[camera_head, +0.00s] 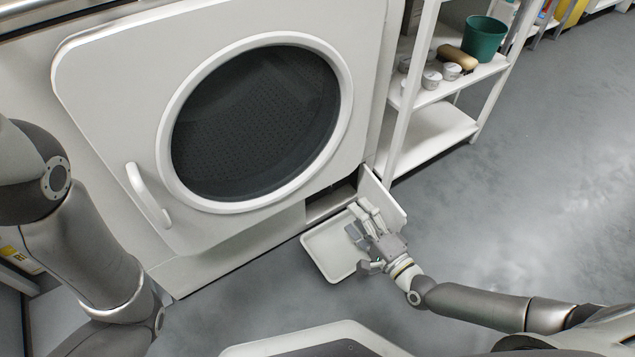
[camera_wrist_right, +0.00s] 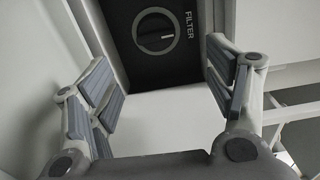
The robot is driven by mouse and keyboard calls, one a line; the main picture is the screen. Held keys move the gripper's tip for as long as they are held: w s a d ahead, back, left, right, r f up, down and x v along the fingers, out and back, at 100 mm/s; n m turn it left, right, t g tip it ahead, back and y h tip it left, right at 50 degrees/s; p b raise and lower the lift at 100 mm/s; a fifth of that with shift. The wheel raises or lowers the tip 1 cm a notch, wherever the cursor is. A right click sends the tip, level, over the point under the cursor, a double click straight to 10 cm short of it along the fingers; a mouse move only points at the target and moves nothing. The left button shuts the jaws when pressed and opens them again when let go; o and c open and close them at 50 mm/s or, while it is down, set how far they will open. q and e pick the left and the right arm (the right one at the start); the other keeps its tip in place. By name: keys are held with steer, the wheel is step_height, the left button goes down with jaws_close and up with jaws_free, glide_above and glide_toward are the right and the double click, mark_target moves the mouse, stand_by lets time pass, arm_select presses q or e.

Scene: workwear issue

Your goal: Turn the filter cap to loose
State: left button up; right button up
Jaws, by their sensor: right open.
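The filter cap (camera_wrist_right: 155,28) shows in the right wrist view at the top centre. It is a dark round knob with a bar grip and a white mark pointing right in the picture. It sits on a dark panel beside the word FILTER, and its top is near the picture's edge. My right gripper (camera_head: 362,222) is in front of the low opening at the machine's base. In the wrist view its fingers (camera_wrist_right: 165,72) are spread wide, with nothing between them, and the cap lies beyond them. In the head view I cannot make out the cap. My left gripper is out of view.
A white tray (camera_head: 318,244) lies below the opening, under my right gripper. An open white flap (camera_head: 386,199) stands to the opening's right. The machine's round door (camera_head: 345,110) is above. A white shelf (camera_head: 428,143) stands at right. The grey floor at right is clear.

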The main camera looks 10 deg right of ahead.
mark_target(331, 189)
steer(key=b+x, duration=0.1)
steer(key=x, duration=0.2)
steer(key=b+x, duration=0.2)
steer(key=x, duration=0.1)
steer(key=f+b+x, duration=0.1)
steer(key=b+x, duration=0.1)
steer(key=x, duration=0.2)
steer(key=shift+w, duration=0.1)
steer(key=shift+b+x, duration=0.45)
steer(key=shift+x, duration=0.3)
steer(key=shift+r, duration=0.1)
steer(key=shift+c, duration=0.3)
steer(key=c, duration=1)
